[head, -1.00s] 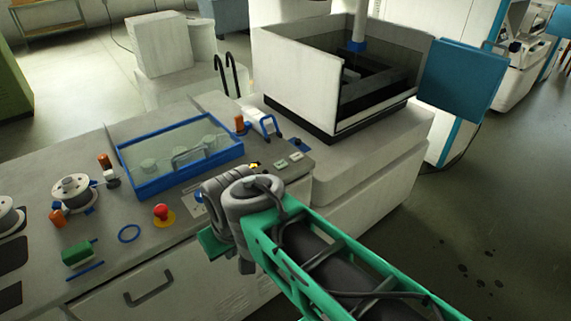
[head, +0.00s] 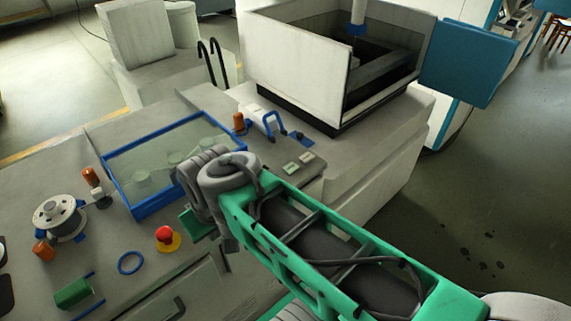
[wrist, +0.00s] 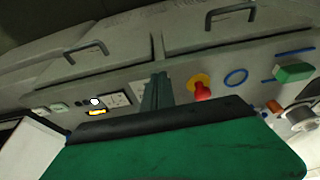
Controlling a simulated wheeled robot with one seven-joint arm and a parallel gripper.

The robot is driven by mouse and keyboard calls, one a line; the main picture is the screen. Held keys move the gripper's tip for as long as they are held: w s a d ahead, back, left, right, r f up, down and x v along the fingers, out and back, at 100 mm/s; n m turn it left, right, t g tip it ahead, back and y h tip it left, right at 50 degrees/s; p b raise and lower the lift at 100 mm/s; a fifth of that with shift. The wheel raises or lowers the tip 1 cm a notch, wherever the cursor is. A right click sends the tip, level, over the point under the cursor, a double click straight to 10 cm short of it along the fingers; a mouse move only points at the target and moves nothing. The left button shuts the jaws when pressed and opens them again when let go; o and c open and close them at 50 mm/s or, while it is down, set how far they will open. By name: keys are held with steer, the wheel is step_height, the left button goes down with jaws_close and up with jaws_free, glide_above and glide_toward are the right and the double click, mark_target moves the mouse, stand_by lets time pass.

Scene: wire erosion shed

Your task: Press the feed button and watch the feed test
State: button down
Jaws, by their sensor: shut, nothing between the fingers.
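The control strip runs along the right front of the pale console. Two pale green-grey keys, (head: 290,168) and (head: 306,156), sit side by side on it; no label is legible, so I cannot tell whether either is the feed button. In the wrist view a white round piece (wrist: 95,101) and a yellow piece (wrist: 97,112) are beside a white plate (wrist: 115,99). My arm hides these in the head view. My gripper (head: 196,222), also in the wrist view (wrist: 156,92), is shut and empty, over the console's front between the red mushroom button (head: 165,234) and the keys. Contact cannot be told.
A blue-framed glass cover (head: 160,205) lies behind my gripper. A blue ring (head: 131,262), a green block (head: 73,293) and a wire spool (head: 60,217) are at left. The machine tank (head: 293,58) stands at the back right. Open floor lies at right.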

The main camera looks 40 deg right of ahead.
steer(key=w+d+r+m+p, duration=0.1)
steer(key=w+d+r+m, duration=0.1)
steer(key=w+d, duration=0.4)
step_height(320, 180, up, 2)
steer(key=m+t+y+p, duration=0.1)
steer(key=m+t+p, duration=0.1)
steer(key=m+t, duration=0.4)
glide_above(293, 169)
steer(key=shift+d+f+b, duration=0.1)
steer(key=shift+b, duration=0.25)
step_height(293, 169, down, 8)
steer(key=b, duration=0.6)
steer(key=shift+f+b, duration=0.25)
steer(key=shift+b, duration=0.1)
steer(key=shift+f, duration=0.1)
steer(key=shift+f, duration=0.35)
